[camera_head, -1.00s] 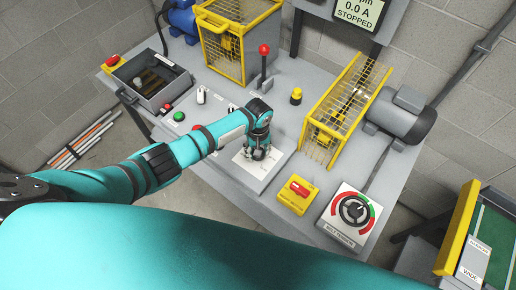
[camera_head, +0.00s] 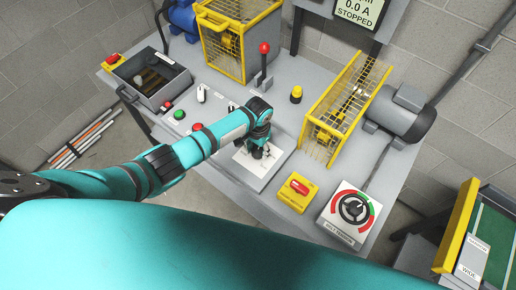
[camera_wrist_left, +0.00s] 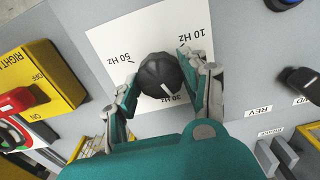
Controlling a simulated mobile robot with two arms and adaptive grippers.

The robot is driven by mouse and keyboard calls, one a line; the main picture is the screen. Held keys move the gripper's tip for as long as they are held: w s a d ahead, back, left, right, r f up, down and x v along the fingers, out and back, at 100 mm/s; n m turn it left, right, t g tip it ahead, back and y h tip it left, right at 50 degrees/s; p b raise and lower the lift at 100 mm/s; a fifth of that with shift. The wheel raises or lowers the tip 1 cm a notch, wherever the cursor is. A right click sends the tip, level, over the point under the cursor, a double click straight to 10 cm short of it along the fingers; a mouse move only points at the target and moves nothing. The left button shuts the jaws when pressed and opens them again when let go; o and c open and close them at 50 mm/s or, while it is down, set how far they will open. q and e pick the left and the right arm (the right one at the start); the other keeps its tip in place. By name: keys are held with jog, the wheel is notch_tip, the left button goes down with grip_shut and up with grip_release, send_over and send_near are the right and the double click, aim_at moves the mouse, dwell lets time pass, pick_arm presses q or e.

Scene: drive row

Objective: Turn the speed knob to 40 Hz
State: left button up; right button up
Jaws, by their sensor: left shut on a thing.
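The speed knob (camera_wrist_left: 160,78) is round and black with a short white pointer line, on a white dial plate (camera_wrist_left: 112,42). In the left wrist view the plate reads 10 Hz, 50 Hz and a partly covered 30 Hz; the pointer lies toward the 30 Hz side. I see no 40 Hz mark; that part of the plate is covered. My left gripper (camera_wrist_left: 161,92) is shut on the knob, one finger on each side. In the head view the left gripper (camera_head: 257,153) is down over the plate (camera_head: 243,163) and hides most of the knob.
A red lever (camera_head: 264,50) stands behind the gripper. A yellow switch box (camera_head: 298,192) and a red-green dial panel (camera_head: 350,214) lie to its right, with a yellow guard (camera_head: 345,105) and motor (camera_head: 401,114) behind. The display (camera_head: 360,12) reads 0.0 A, STOPPED.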

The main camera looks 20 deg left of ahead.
aim_at(258, 150)
pick_arm(q)
jog(key=m, duration=0.4)
jog(key=shift+m, duration=0.3)
jog(key=m, duration=0.3)
jog(key=shift+w+m, duration=0.1)
jog(key=shift+m, duration=0.2)
jog(key=m, duration=0.3)
jog(key=shift+m+b, duration=0.3)
jog(key=shift+b, duration=0.05)
jog(key=shift+r+m+b, duration=0.1)
jog(key=shift+m+b, duration=0.25)
jog(key=shift+m, duration=1.55)
jog(key=o, duration=1.2)
jog(key=shift+c, duration=0.2)
notch_tip(258, 150, up, 12)
